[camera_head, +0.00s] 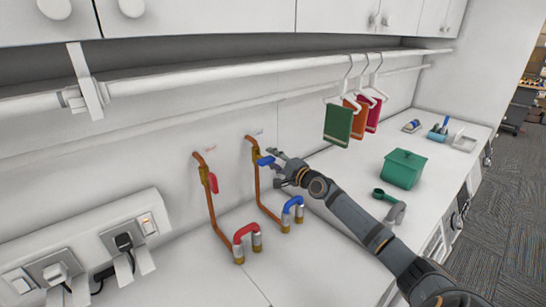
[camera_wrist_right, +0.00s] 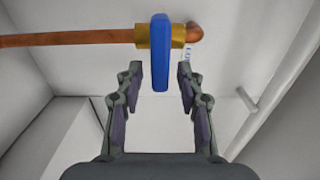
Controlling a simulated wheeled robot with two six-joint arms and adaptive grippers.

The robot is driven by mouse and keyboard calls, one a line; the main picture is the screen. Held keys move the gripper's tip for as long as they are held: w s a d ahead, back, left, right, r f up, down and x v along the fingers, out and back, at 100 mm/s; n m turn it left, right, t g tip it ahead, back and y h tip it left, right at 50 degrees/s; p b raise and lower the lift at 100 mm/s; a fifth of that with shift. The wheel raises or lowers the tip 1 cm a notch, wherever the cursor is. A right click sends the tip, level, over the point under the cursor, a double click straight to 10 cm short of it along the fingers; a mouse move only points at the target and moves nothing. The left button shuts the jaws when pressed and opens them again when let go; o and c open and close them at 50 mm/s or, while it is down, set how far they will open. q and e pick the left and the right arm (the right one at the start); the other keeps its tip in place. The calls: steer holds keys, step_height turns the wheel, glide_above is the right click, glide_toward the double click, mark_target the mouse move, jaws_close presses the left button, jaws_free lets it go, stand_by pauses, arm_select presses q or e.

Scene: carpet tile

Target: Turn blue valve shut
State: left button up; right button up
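The blue valve handle (camera_head: 264,161) sits on a brass body on the right copper pipe (camera_head: 257,187) against the wall. In the right wrist view the blue handle (camera_wrist_right: 160,52) stands upright in the picture, across the copper pipe (camera_wrist_right: 70,40) and its brass fitting (camera_wrist_right: 141,36). My right gripper (camera_head: 277,161) is at the handle. In the wrist view its fingers (camera_wrist_right: 159,76) are open, one on each side of the handle's lower end, with a visible gap on both sides. My left gripper is not in view.
A red valve handle (camera_head: 213,183) is on the left pipe. Below are red (camera_head: 246,230) and blue (camera_head: 293,205) hose pieces. A green box (camera_head: 404,169) and green scoop (camera_head: 380,195) stand on the counter at right. Cloths (camera_head: 338,125) hang from a rail (camera_head: 230,70) above.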

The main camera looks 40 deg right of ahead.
mark_target(273, 157)
step_height(273, 157, up, 10)
steer(key=shift+a, duration=0.1)
steer(key=shift+w, duration=0.1)
